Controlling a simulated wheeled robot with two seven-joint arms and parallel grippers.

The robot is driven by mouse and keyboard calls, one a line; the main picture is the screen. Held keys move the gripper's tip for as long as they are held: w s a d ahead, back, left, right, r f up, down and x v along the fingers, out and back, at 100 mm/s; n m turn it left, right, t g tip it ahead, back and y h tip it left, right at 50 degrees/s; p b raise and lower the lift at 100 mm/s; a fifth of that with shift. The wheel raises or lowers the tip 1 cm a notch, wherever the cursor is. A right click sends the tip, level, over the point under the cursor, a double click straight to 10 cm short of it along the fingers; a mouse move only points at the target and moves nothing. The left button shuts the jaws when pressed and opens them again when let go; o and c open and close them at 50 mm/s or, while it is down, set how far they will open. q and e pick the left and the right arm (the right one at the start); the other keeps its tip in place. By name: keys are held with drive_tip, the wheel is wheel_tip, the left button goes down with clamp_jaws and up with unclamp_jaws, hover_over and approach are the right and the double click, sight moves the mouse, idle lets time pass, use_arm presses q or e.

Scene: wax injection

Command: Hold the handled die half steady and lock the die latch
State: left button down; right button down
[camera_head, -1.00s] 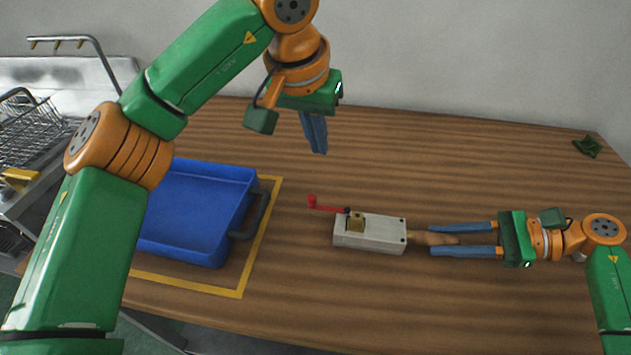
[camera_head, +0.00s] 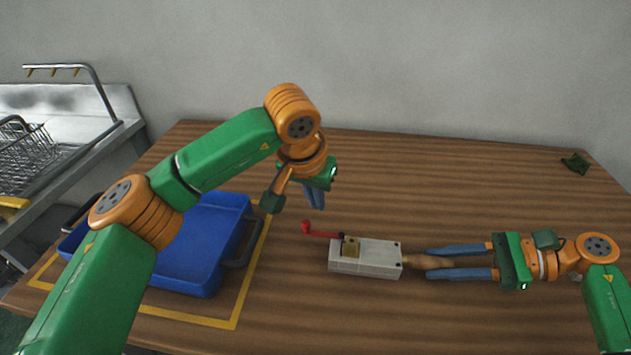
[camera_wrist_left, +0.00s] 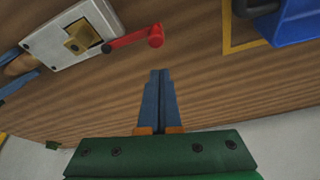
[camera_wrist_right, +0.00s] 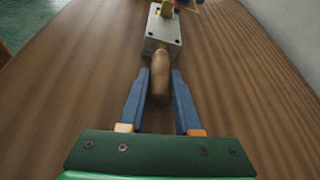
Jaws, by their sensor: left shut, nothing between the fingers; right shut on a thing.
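The grey die (camera_head: 366,257) lies flat on the table, with a brass block (camera_head: 351,247) on its top. A red latch lever (camera_head: 322,234) sticks out past the die's left end; its knob also shows in the left wrist view (camera_wrist_left: 156,36). A wooden handle (camera_head: 430,262) comes out of the die's right end. My right gripper (camera_head: 428,262) is shut on this handle, which lies between its blue fingers in the right wrist view (camera_wrist_right: 160,76). My left gripper (camera_head: 318,205) is shut and empty, above the table behind the red knob and apart from it.
A blue tray (camera_head: 250,207) stands left of the die inside a yellow floor-tape outline (camera_head: 236,312) on the table. A metal sink with a wire rack (camera_head: 25,155) is at far left. A small green item (camera_head: 575,163) lies at the back right. Table behind the die is clear.

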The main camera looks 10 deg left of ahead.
use_arm(q)
drive_tip(key=shift+s+a, duration=0.2)
drive_tip(key=shift+s, duration=0.5)
drive_tip(key=shift+s+a, duration=0.2)
drive_tip(key=shift+s, duration=0.5)
drive_tip(key=shift+s, duration=0.1)
drive_tip(key=shift+s+n, duration=0.1)
drive_tip(key=shift+n, duration=0.7)
